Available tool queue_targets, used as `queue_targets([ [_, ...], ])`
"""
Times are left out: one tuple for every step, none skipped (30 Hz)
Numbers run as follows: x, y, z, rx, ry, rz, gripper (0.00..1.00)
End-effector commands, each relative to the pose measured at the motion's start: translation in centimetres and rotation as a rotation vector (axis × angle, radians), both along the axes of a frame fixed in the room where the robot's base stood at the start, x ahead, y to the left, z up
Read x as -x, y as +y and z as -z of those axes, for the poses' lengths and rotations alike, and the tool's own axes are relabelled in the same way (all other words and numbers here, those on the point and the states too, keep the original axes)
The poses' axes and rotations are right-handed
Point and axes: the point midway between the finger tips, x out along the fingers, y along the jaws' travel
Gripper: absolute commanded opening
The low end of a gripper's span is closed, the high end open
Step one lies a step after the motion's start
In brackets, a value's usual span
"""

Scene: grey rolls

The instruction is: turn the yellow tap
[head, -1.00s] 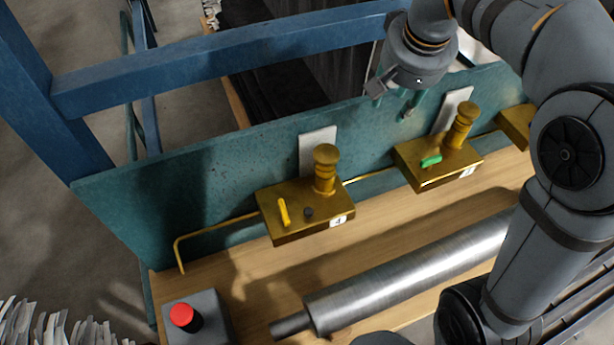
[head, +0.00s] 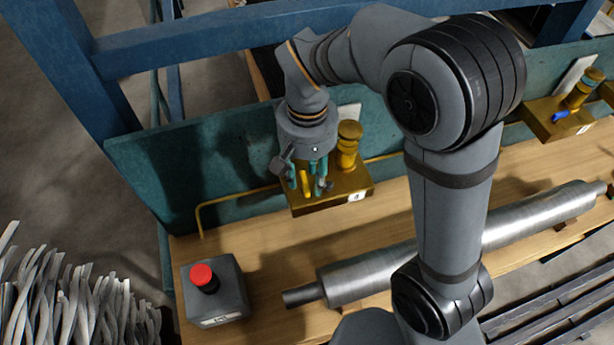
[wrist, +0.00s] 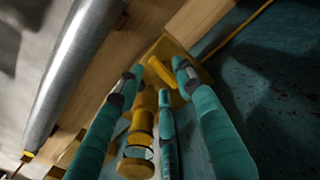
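The yellow tap (head: 304,184) is a small lever on top of a brass box (head: 335,196) with a white number label. My gripper (head: 308,184) hangs right over the box, its teal fingers pointing down on either side of the tap. In the wrist view the tap (wrist: 160,71) shows between the spread fingertips (wrist: 156,78). The gripper looks open; I cannot tell whether any finger touches the tap. The dark knob beside the tap is mostly hidden by the fingers.
A brass cylinder (head: 348,145) stands on the box close to my fingers. A brass pipe (head: 230,198) runs left along the teal backboard (head: 160,165). A grey box with a red button (head: 203,276) is at front left. A steel roller (head: 350,278) lies in front.

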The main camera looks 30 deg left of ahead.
Motion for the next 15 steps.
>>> queue_targets([
  [0.04,-0.07,0.48,0.003,0.002,0.001,0.36],
  [0.03,-0.05,0.67,0.001,0.002,0.001,0.36],
  [0.04,-0.03,0.87,0.001,0.002,0.002,0.36],
  [0.03,-0.03,0.99,0.000,0.001,0.002,0.36],
  [0.02,-0.01,1.08,-0.001,0.001,0.002,0.36],
  [0.01,-0.01,1.15,-0.001,0.001,0.001,0.36],
  [0.01,-0.01,1.18,-0.001,0.001,0.002,0.36],
  [0.01,-0.01,1.19,-0.001,0.001,0.002,0.36],
  [0.01,0.00,1.19,-0.001,0.001,0.002,0.36],
  [0.01,-0.01,1.18,-0.001,0.001,0.002,0.36],
  [0.01,0.00,1.18,-0.001,0.001,0.001,0.36],
  [0.01,-0.01,1.17,-0.001,0.001,0.002,0.36],
  [0.01,-0.01,1.17,-0.001,0.001,0.001,0.36],
  [0.00,0.00,1.17,-0.001,0.000,0.001,0.34],
  [0.00,0.00,1.16,-0.001,0.000,0.001,0.32],
])
